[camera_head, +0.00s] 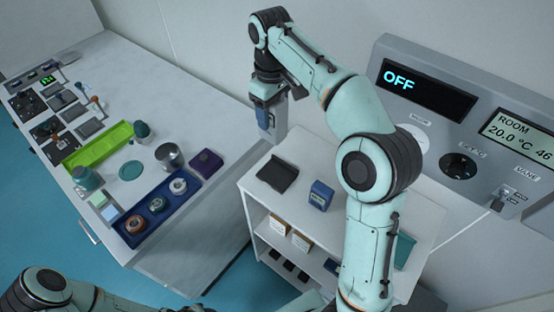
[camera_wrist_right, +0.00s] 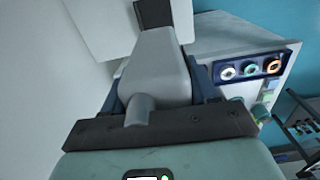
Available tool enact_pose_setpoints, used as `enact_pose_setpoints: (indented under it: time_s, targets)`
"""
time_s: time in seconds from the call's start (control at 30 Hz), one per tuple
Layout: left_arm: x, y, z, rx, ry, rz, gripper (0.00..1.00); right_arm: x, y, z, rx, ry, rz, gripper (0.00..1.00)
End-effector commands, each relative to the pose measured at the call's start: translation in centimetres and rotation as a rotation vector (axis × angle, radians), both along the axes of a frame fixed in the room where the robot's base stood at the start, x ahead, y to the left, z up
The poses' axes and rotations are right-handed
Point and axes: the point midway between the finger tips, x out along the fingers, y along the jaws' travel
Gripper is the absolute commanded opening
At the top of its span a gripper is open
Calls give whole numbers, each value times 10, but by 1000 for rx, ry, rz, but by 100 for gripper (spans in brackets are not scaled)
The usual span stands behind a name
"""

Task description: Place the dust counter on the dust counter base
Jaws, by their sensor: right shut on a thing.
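My right gripper (camera_head: 266,116) points down at the upper middle of the head view, shut on the dust counter, a pale grey body (camera_head: 280,124). In the right wrist view, the dust counter (camera_wrist_right: 158,75) has a stubby round nozzle, and my gripper's blue-grey fingers (camera_wrist_right: 158,92) are on its two sides. A black holder with a raised back, seemingly the dust counter base (camera_head: 277,174), rests on the white shelf top. The dust counter is above and behind it in the head view, apart from it. My left arm shows at lower left; its gripper is out of view.
The white shelf unit (camera_head: 262,205) also bears a blue device (camera_head: 320,195), right of the black holder. The lab table (camera_head: 185,95) at left holds a blue tray (camera_head: 157,208), a green tray (camera_head: 97,146) and a metal cup (camera_head: 169,156). A wall panel (camera_head: 440,60) stands behind.

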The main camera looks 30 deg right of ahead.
Motion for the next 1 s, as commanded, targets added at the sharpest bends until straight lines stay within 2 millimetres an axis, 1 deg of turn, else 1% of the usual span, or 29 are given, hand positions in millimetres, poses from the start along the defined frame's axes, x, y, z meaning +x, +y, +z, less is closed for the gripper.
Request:
enact_pose_setpoints:
  time_s: [0.03, 0.1, 0.17, 0.27, 0.3, 0.4, 0.5, 0.6, 0.7, 0.8, 1.0]
  targets:
    - [-1, 0, -1, 0, 3, 1, 43, -3, -3, 8, 3, -3, 11, 0]
    - [-2, 0, -1, 0, 3, 1, 43, -7, -5, 14, 5, 1, 23, 0]
    - [-3, 1, -2, 1, 4, 1, 43, -9, -6, 12, 5, 3, 29, 0]
    - [-7, 1, -5, 0, 9, 1, 43, -11, -6, -5, 5, 9, 32, 0]
    - [-9, 1, -7, 1, 12, 1, 43, -11, -6, -15, 5, 9, 31, 0]
    - [-24, 1, -20, 0, 28, 1, 43, -12, -6, -45, 5, 12, 30, 0]
    - [-34, 1, -29, 1, 40, 1, 43, -12, -6, -71, 5, 10, 30, 0]
    - [-41, 1, -37, 0, 48, 2, 43, -11, -6, -96, 5, 9, 29, 0]
    - [-46, 1, -42, 1, 53, 1, 43, -11, -6, -117, 4, 8, 29, 0]
    - [-48, 1, -45, 1, 56, 1, 43, -10, -6, -131, 5, 5, 28, 0]
    - [-49, 0, -46, 1, 56, 1, 43, -9, -6, -142, 6, 2, 28, 0]
